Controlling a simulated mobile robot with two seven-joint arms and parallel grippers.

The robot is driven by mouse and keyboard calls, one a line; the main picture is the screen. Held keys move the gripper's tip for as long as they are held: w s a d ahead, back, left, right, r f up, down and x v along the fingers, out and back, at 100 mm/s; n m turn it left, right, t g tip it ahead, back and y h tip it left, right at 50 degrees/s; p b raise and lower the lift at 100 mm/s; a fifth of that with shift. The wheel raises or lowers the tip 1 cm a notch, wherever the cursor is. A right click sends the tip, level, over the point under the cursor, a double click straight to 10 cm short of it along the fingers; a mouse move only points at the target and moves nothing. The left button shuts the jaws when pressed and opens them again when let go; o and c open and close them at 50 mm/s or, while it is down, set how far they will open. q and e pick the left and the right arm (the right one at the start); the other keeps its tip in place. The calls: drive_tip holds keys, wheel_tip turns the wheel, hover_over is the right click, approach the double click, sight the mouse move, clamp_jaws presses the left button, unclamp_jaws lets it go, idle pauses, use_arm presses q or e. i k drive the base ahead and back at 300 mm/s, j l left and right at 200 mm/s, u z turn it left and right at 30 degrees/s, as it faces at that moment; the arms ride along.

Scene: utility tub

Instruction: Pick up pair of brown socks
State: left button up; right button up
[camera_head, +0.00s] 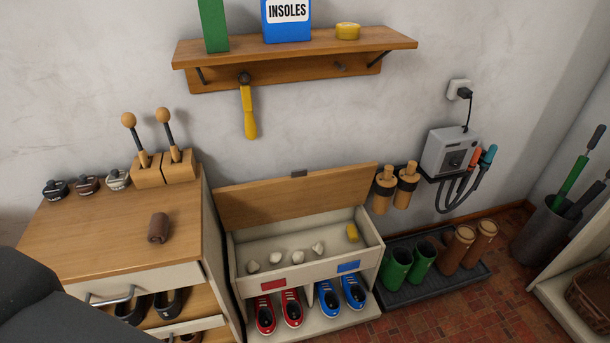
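The pair of brown socks (158,228) appears as a small brown roll on the wooden top of the cabinet (95,235) at the left. It stands by itself, with bare wood around it. A large dark shape at the lower left, likely part of my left arm, covers the cabinet's near left side. Neither of my grippers is in view.
Several polish tins (87,184) and a wooden stand (163,168) holding two knobbed shoe trees line the cabinet's back. To the right, a bench (252,283) has its lid (297,196) raised, with small pale lumps and a yellow item inside. Boots (398,268) stand on a tray further right.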

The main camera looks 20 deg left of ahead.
sight(158, 231)
drive_tip(key=u, duration=1.7)
drive_tip(key=i+l, duration=0.1)
drive_tip(key=l, duration=0.45)
drive_tip(key=i+l, duration=0.1)
drive_tip(key=l, duration=0.4)
drive_tip(key=i+u, duration=0.05)
